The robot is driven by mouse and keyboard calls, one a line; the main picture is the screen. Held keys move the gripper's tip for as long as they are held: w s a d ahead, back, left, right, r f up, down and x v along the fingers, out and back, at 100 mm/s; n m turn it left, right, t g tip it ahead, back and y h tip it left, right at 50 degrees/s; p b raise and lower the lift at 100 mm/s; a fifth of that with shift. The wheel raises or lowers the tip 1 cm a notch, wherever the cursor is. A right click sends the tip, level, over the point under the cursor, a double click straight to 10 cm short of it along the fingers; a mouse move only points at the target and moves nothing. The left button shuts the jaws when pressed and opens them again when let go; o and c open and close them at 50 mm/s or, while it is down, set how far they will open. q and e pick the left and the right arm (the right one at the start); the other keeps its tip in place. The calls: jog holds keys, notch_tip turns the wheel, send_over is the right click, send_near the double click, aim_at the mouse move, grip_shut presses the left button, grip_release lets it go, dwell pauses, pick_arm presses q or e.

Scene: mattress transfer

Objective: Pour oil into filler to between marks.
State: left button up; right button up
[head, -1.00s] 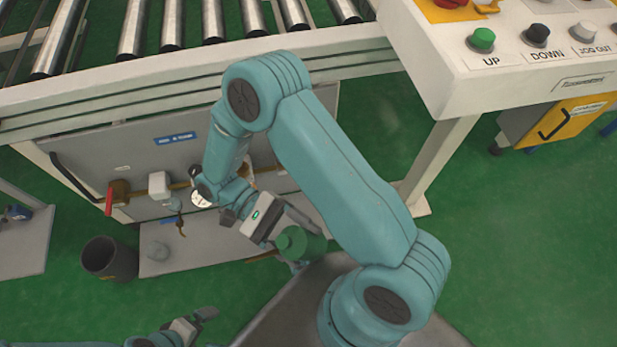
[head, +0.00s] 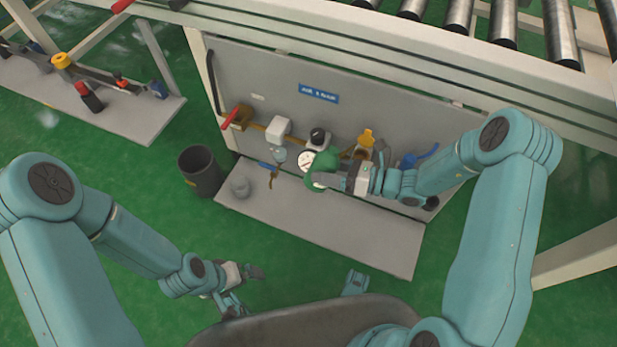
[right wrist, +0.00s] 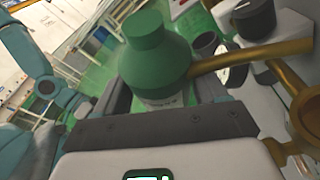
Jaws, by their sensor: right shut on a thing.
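My right gripper (head: 328,181) is shut on a green oil bottle (head: 322,162), held in front of the grey panel. The bottle (right wrist: 155,60) fills the middle of the right wrist view, its narrow cap-like top toward the upper edge. The filler (head: 358,153) is a brass neck with a raised yellow cap (head: 366,138), just right of the bottle; a brass ring (right wrist: 306,118) shows at the right in the wrist view. A round white gauge (head: 306,160) is partly hidden by the bottle. No level marks are readable. My left gripper (head: 246,287) is open and empty, low over the floor.
The panel (head: 235,75) also carries a red-handled valve (head: 231,116), a white box (head: 278,128), a black knob (head: 319,136) and a blue lever (head: 421,156). A grey ledge (head: 360,232) lies below. A dark bin (head: 200,170) stands left. Green floor is clear in front.

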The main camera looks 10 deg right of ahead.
aim_at(339, 165)
jog(key=shift+s+d+f+t, duration=0.15)
jog(key=shift+d+f+t, duration=0.25)
jog(key=shift+d+f, duration=0.3)
jog(key=shift+r, duration=0.1)
jog(key=shift+a+r+m, duration=0.1)
jog(key=shift+r+m, duration=0.15)
jog(key=shift+m, duration=0.15)
dwell(0.3)
jog(key=shift+r, duration=0.2)
jog(key=shift+s+d+r+m+y, duration=0.1)
jog(key=shift+d+r+m+y, duration=0.1)
jog(key=shift+m+y, duration=0.2)
dwell(0.4)
jog(key=shift+d+r+m+t+y+p, duration=0.15)
jog(key=shift+r+m+t+y+p, duration=0.25)
jog(key=shift+r+m, duration=0.3)
jog(key=shift+d+r+m+t+y+p, duration=0.1)
jog(key=shift+r+m+t+y+p, duration=0.15)
jog(key=shift+r+m+p, duration=0.35)
dwell(4.2)
